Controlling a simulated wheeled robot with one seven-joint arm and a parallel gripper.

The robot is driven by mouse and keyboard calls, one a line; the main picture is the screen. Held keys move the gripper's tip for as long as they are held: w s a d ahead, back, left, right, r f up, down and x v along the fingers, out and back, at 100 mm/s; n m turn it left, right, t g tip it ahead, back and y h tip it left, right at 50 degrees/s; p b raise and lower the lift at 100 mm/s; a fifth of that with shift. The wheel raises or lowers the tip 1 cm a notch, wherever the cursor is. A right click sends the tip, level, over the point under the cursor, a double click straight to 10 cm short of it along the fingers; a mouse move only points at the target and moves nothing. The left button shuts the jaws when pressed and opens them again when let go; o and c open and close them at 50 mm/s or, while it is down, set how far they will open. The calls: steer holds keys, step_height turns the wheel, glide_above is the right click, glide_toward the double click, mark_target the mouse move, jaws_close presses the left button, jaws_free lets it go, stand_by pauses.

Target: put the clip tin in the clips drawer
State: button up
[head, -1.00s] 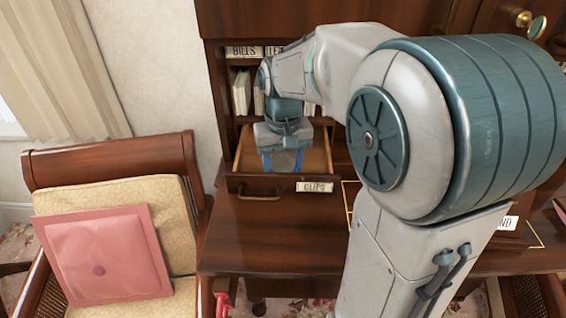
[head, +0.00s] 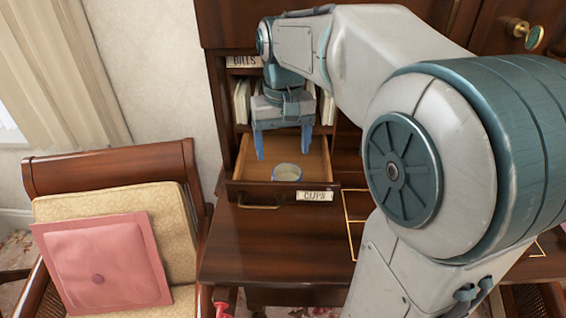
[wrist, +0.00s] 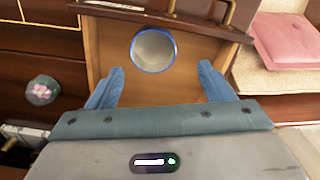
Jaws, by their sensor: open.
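The clip tin (head: 287,173), a small round tin with a blue rim, stands upright in the open clips drawer (head: 318,158), near its front. The drawer has a brass handle and a "CLIPS" label on its front. In the wrist view the tin (wrist: 153,50) looks open-topped and pale inside, with drawer floor around it. My gripper (head: 283,150) is open and empty, its blue fingers above the drawer and apart from the tin. In the wrist view the fingertips (wrist: 161,74) are spread wide, short of the tin.
The wooden desk top (head: 270,235) in front of the drawer is clear. Pigeonholes with papers (head: 242,98) and a "BILLS" label stand behind. A chair with a pink cushion (head: 103,262) is at the left. A flowered knob or lid (wrist: 43,90) shows in the wrist view.

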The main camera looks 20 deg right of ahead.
steer(key=s+f+t, duration=0.1)
steer(key=s+f, duration=0.2)
steer(key=s, duration=0.1)
steer(key=s+f+t, duration=0.1)
steer(key=s+f, duration=0.1)
steer(key=s, duration=0.3)
steer(key=s+f+t, duration=0.1)
steer(key=s+f, duration=0.2)
steer(key=s, duration=0.2)
steer(key=shift+f+n, duration=0.3)
steer(key=shift+f, duration=0.05)
steer(key=shift+c, duration=0.3)
